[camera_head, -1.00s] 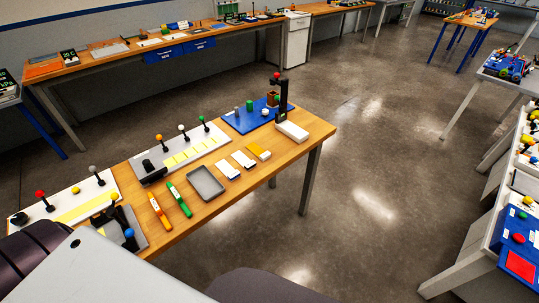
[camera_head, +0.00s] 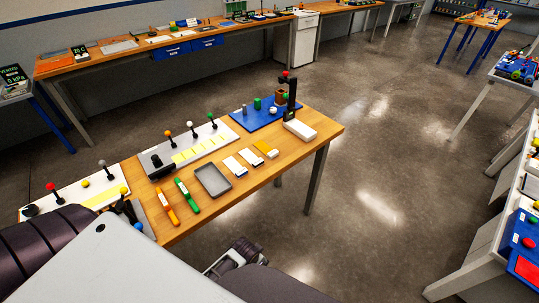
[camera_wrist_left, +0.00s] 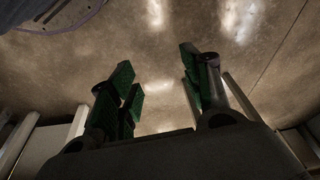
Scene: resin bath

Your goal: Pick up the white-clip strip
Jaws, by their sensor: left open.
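In the head view, several slim pieces lie on the wooden table. An orange strip (camera_head: 162,201) and a green strip (camera_head: 190,200) lie side by side, each with a pale patch. I cannot tell which one bears a white clip. My left gripper (camera_wrist_left: 158,78) is open and empty in the left wrist view, its green-padded fingers apart over bare floor. No strip shows between them. Part of a gripper shows at the bottom of the head view, below the table's front edge; I cannot tell which arm it belongs to or how its fingers stand.
A grey tray (camera_head: 213,183) lies right of the strips, then several white and orange blocks. Behind stand a white panel (camera_head: 207,137) with knobbed levers and a blue board (camera_head: 244,122). Floor is open right of the table.

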